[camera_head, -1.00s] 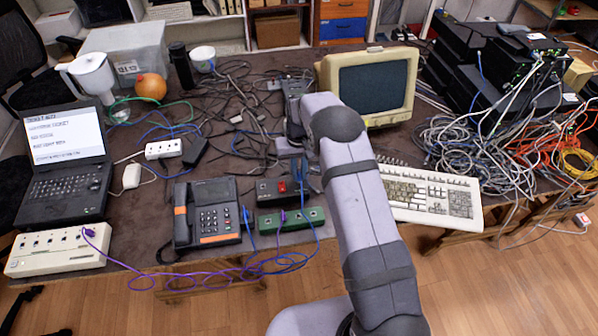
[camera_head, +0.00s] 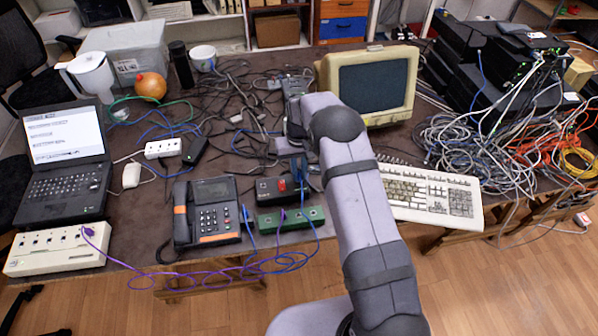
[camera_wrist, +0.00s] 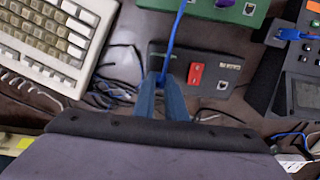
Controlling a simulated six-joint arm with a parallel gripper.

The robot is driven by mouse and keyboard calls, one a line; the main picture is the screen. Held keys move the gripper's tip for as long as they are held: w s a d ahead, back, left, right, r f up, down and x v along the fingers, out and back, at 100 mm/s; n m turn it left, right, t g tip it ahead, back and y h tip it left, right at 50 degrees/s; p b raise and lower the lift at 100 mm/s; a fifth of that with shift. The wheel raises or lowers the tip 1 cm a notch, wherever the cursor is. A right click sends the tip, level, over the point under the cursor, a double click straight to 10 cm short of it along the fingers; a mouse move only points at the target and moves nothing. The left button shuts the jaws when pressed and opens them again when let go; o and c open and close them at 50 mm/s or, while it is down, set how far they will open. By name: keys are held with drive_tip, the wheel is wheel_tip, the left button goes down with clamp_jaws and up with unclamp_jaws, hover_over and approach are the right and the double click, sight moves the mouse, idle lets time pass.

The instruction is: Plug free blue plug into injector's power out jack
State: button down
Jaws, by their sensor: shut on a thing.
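The injector is a dark box (camera_head: 266,192) with a red switch, behind the green box; it also shows in the wrist view (camera_wrist: 232,68). One small jack is visible near its right end in the wrist view. My gripper (camera_wrist: 161,90) is shut on the blue plug, over the injector's left end in that view. The plug itself is mostly hidden between the fingers; its blue cable (camera_wrist: 175,34) runs up from them past the green box. In the head view my gripper (camera_head: 300,170) is over the injector's right end, partly hidden by my arm. I cannot tell whether the plug touches a jack.
The green box (camera_head: 270,222), with a purple plug in it, stands in front of the injector. A desk phone (camera_head: 212,212) with another blue plug in its side is left of it. A keyboard (camera_head: 430,192) lies to the right and a monitor (camera_head: 378,85) behind. Loose black cables lie around.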

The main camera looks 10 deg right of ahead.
drive_tip(key=shift+f, duration=0.3)
drive_tip(key=c, duration=1.7)
unclamp_jaws()
drive_tip(key=shift+r, duration=0.15)
drive_tip(key=shift+r+b, duration=1.4)
drive_tip(key=shift+r, duration=2.15)
drive_tip(key=shift+s, duration=0.1)
